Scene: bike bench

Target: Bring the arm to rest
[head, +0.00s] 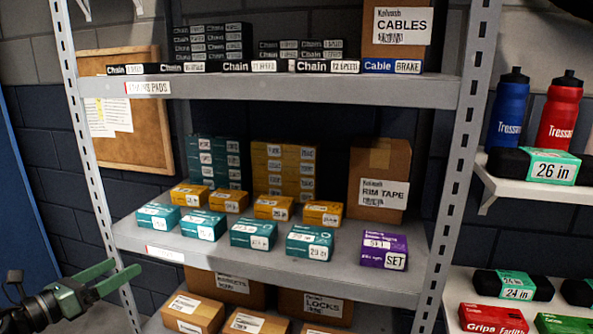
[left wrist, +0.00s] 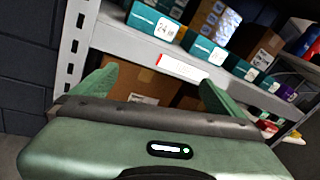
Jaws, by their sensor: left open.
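My left gripper (head: 118,277) is at the lower left of the head view, beside the left upright of the shelf rack. Its two green fingers are spread apart with nothing between them. In the left wrist view the open fingers (left wrist: 160,92) point toward the rack, with the middle shelf's front edge beyond them. It touches nothing that I can make out. My right gripper shows in neither view.
The grey rack's middle shelf (head: 270,262) holds teal and yellow boxes, a purple SET box (head: 382,250) and a RIM TAPE carton (head: 379,180). Cartons (head: 193,313) fill the lower shelf. Side shelves (head: 540,190) at right hold bottles. Wall space lies left of the rack.

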